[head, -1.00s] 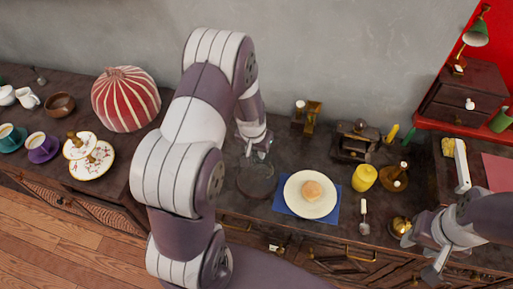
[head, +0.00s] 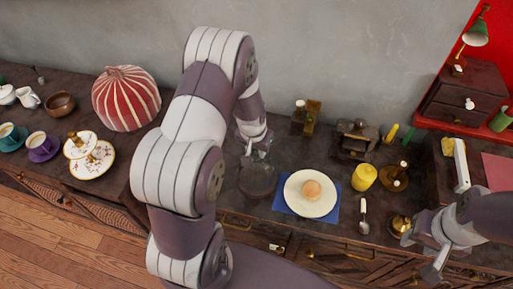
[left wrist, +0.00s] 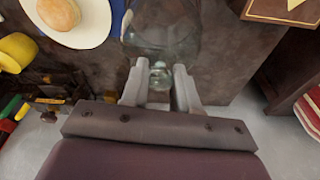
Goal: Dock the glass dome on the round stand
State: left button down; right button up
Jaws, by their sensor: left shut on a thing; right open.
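The clear glass dome (head: 258,180) is upright, or nearly so, over the dark counter, left of the plate with the bun. It also shows in the left wrist view (left wrist: 162,35), with its small glass knob (left wrist: 160,76) between the fingers. My left gripper (left wrist: 160,86) is shut on that knob; in the head view (head: 255,150) it is above the dome and partly hidden by my arm. I cannot make out the round stand clearly, nor tell whether the dome's rim touches anything. My right gripper (head: 424,257) is open and empty at the lower right.
A white plate (head: 296,205) with a bun (head: 312,190) lies on a blue napkin (head: 281,204) close to the dome's right. A striped red cover (head: 126,98) stands left.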

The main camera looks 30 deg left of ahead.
pick_arm(q)
jog(key=shift+f+b, duration=0.55)
jog(key=shift+f, duration=0.05)
dwell(0.3)
jog(key=c, duration=1.1)
grip_release()
jog(key=shift+r, duration=0.1)
jog(key=r+p, duration=0.3)
jog(key=s+r+p, duration=0.1)
jog(key=r+p, duration=0.2)
jog(key=r, duration=0.1)
jog(key=s+r+p, duration=0.1)
jog(key=r+p, duration=0.2)
jog(key=shift+d+r, duration=0.1)
jog(key=shift+r, duration=0.25)
